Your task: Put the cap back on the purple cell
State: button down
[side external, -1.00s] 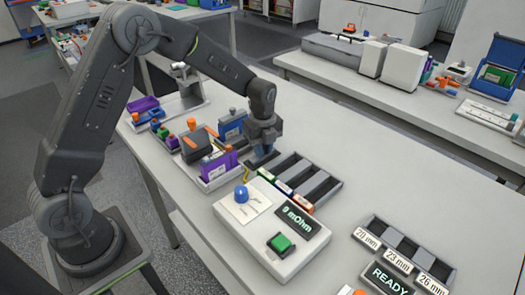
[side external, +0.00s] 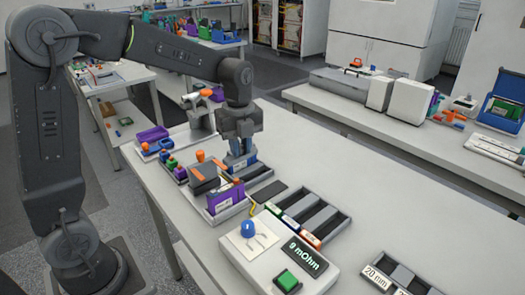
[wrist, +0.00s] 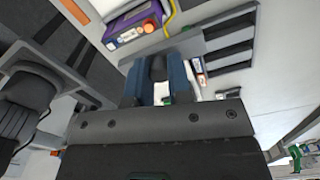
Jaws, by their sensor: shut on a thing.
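My gripper (side external: 239,152) is above the bench, behind and a little right of the purple cell in the side view. In the wrist view its blue fingers are shut on a small dark grey piece (wrist: 158,68), which looks like the cap. The side view does not show this piece clearly.
A dark flat pad (side external: 268,193) lies bare on the bench. The meter (side external: 250,262), with a blue knob and green button, stands in front. A dark box with orange strips (side external: 203,177) is left of the purple cell.

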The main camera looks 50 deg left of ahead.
jog(key=s+r, duration=0.1)
jog(key=s, duration=0.4)
jog(key=shift+a+f, duration=0.1)
jog(key=shift+f, duration=3)
jog(key=shift+f, duration=0.6)
jog(key=shift+c, duration=2.4)
grip_release()
notch_tip(320, 180, up, 7)
jog(key=shift+c, duration=0.3)
